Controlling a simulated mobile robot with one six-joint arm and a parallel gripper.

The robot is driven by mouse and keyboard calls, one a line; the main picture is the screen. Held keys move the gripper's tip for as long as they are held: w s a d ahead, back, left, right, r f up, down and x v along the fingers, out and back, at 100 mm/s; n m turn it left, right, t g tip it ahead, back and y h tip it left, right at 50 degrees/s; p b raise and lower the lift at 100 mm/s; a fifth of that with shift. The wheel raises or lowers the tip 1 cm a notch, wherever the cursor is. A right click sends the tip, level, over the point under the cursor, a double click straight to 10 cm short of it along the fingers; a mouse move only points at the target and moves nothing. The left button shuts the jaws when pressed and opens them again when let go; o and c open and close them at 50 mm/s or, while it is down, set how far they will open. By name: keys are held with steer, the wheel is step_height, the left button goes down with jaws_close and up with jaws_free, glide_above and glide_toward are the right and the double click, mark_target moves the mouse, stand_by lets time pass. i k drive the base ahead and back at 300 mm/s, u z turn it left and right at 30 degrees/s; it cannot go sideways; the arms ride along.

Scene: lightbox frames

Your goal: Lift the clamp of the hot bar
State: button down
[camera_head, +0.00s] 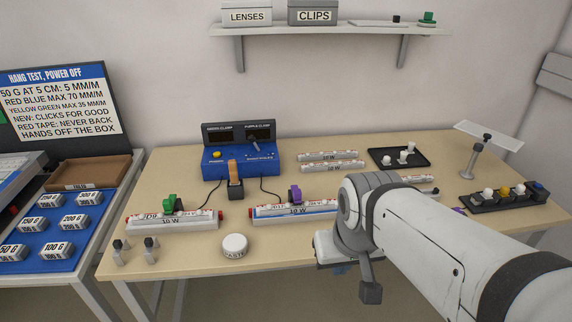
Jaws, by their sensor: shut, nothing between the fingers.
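I cannot tell from here which bar is hot. My white arm reaches in from the lower right. The dark grey end, my gripper (371,292), points down in front of the table's front edge, shut and empty, right of and nearer than both clamps. My arm hides the table's right front.
A blue control box (240,163) with displays stands behind the bars, its cables running forward. A black holder with a tan handle (235,177), a round white tin (234,246) and small posts (150,250) stand nearby. Two more bars (333,167) and a black tray (399,164) are behind.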

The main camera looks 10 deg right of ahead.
mark_target(297, 192)
steer(key=u, duration=0.05)
steer(key=i, duration=1)
steer(key=z, duration=0.3)
steer(key=k, duration=0.2)
steer(key=z, duration=0.3)
